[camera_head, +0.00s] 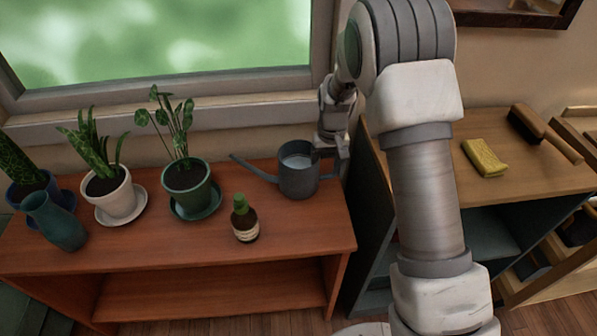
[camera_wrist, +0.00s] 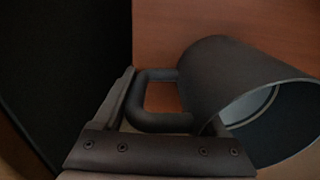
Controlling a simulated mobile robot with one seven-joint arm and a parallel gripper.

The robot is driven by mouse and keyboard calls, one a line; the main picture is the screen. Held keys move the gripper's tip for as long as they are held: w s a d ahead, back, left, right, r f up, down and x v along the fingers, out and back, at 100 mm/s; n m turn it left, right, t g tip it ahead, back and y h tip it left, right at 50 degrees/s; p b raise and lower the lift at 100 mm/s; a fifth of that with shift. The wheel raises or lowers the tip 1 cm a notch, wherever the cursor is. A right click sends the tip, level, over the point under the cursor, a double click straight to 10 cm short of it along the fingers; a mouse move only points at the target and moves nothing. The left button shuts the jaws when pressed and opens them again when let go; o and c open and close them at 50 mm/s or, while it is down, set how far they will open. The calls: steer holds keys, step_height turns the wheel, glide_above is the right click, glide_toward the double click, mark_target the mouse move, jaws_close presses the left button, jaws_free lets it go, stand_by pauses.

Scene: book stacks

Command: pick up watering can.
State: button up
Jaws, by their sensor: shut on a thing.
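The watering can (camera_head: 298,178) is dark grey, with a long spout pointing left. It is at the right end of the reddish wooden shelf top (camera_head: 285,240), close to upright. My gripper (camera_head: 336,152) is at its right side, by the handle. In the wrist view, the can (camera_wrist: 225,85) shows its open rim and its looped handle (camera_wrist: 160,122). The handle reaches in between the fingers of my gripper (camera_wrist: 165,110), which is shut on it. I cannot tell whether the can's base touches the shelf top.
A small brown bottle (camera_head: 245,222) stands left of the can. Potted plants in green (camera_head: 187,190) and white pots (camera_head: 114,197) and a blue vase (camera_head: 55,222) stand further left. A second shelf at right holds a yellow sponge (camera_head: 485,158) and a brush (camera_head: 545,132). The window is behind.

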jaws_close()
steer(key=shift+r, duration=0.1)
steer(key=shift+w, duration=0.1)
